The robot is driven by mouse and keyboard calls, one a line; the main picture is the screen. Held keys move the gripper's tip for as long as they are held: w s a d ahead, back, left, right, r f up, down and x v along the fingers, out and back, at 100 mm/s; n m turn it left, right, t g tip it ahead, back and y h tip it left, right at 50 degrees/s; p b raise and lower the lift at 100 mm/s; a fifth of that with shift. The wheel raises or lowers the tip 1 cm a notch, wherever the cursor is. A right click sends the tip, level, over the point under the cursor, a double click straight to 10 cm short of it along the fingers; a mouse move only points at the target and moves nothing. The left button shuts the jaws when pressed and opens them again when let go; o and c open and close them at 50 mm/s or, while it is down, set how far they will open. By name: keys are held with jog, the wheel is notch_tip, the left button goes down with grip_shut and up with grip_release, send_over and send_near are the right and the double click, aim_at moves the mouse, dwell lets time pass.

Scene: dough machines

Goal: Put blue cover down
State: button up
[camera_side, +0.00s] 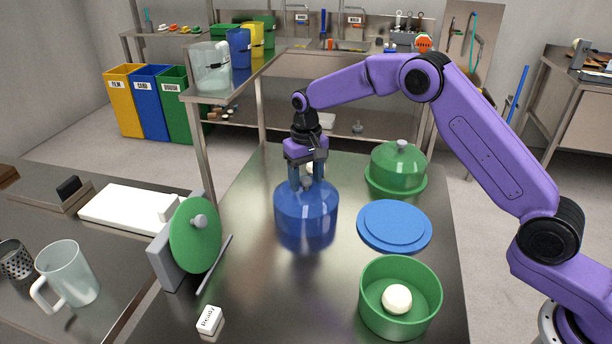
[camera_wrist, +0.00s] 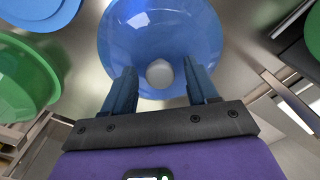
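The blue cover (camera_side: 305,212) is a translucent dome with a pale knob. It appears to stand upright on the metal table, left of the blue round base (camera_side: 394,226), with its reflection below. My gripper (camera_side: 306,186) points down over the cover. In the wrist view the cover (camera_wrist: 160,30) lies under my gripper (camera_wrist: 160,78). The fingers are spread on either side of the knob (camera_wrist: 160,73), with a visible gap on each side. The base has nothing on it.
A green dome (camera_side: 397,165) sits behind the blue base. A green bowl (camera_side: 373,304) with a white ball (camera_side: 397,299) stands in front of it. A grey device with a green disc (camera_side: 195,235) stands left, near a small white block (camera_side: 209,320). The front middle is clear.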

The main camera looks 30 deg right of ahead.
notch_tip(320, 180, up, 12)
jog(key=shift+r, duration=0.15)
dwell(0.6)
jog(key=s+a+r+n, duration=0.2)
jog(key=s+n, duration=0.4)
jog(key=s, duration=1.4)
jog(key=s+d+f+n, duration=0.2)
jog(key=s+d, duration=0.4)
jog(key=s, duration=0.6)
jog(key=s+d+f+n, duration=0.2)
jog(key=s+d+n, duration=0.2)
jog(key=s+d, duration=0.3)
jog(key=s, duration=0.4)
jog(key=shift+s+f+n, duration=0.4)
